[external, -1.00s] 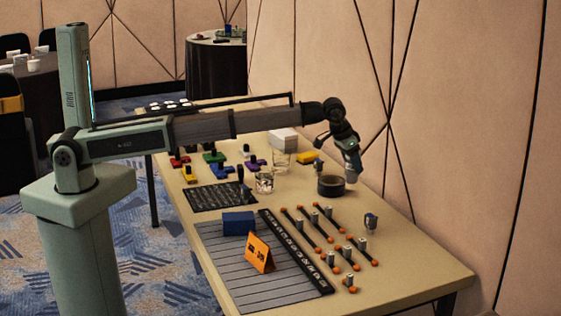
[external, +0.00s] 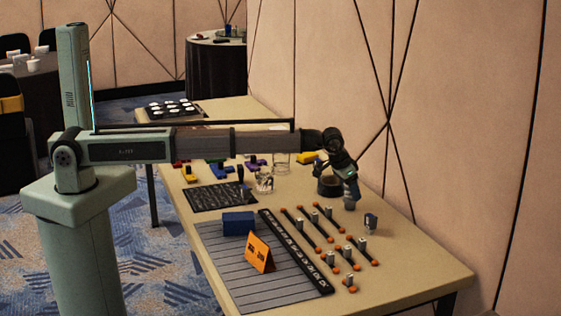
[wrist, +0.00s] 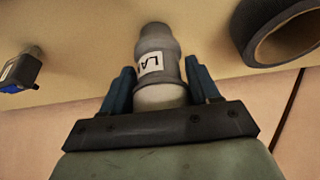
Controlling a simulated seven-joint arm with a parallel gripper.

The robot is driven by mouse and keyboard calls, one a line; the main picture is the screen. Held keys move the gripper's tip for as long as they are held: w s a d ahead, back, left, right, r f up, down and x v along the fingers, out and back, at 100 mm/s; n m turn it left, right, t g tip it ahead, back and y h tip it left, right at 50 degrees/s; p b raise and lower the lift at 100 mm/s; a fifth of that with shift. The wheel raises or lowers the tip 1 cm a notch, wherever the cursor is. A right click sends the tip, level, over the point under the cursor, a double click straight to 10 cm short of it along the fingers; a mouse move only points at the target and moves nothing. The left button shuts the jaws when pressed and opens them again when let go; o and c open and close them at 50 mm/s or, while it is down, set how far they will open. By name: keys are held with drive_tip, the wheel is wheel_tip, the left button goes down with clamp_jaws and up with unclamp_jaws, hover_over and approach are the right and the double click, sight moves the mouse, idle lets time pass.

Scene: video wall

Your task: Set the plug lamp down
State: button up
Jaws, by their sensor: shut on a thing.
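The plug lamp (wrist: 158,60), a grey stepped cylinder with a white label reading "LA", is between the blue fingers of my gripper (wrist: 160,72) in the wrist view. My gripper is shut on it around its lower, paler part. In the external view my gripper (external: 349,189) points down over the right side of the table, with the small grey lamp (external: 350,204) below the fingers. It is low, near the tabletop; I cannot tell whether it touches.
A black tape roll (external: 328,187) lies close to the left of my gripper. A small dark-and-grey block (external: 371,222) stands to its front right. Black sliders with orange ends and grey cylinders (external: 329,212) lie in front. The wall (external: 450,130) rises behind the table (external: 400,275).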

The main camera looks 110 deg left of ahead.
drive_tip(key=shift+f, duration=0.1)
drive_tip(key=o, duration=1.1)
drive_tip(key=v, duration=1.2)
